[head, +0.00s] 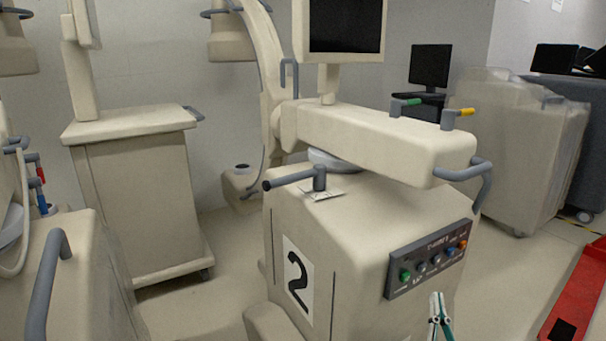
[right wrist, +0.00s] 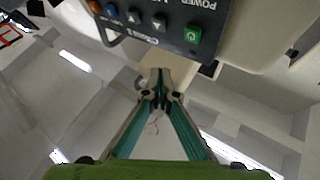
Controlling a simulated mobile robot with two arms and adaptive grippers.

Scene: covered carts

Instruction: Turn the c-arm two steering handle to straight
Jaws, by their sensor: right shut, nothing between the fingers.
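The C-arm two is the beige machine (head: 345,250) with a black "2" label (head: 297,277) on its front side. Its grey steering handle (head: 290,180) stands on a short post on the top left of the body, above a small white plate (head: 322,193). The handle's bar points left, with its dark tip at the left edge. My right gripper (head: 437,300) is low in front of the body, below the control panel (head: 428,258), far from the handle. In the right wrist view its fingers (right wrist: 160,75) meet at the tips, empty, near the panel (right wrist: 165,20). My left gripper is not in view.
A beige horizontal arm (head: 375,140) with a grey side handle (head: 470,172) overhangs the body's right side. A monitor (head: 345,25) stands above. Another beige cart (head: 140,200) is at left, a covered cart (head: 520,140) at right. A red object (head: 582,300) lies on the right floor.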

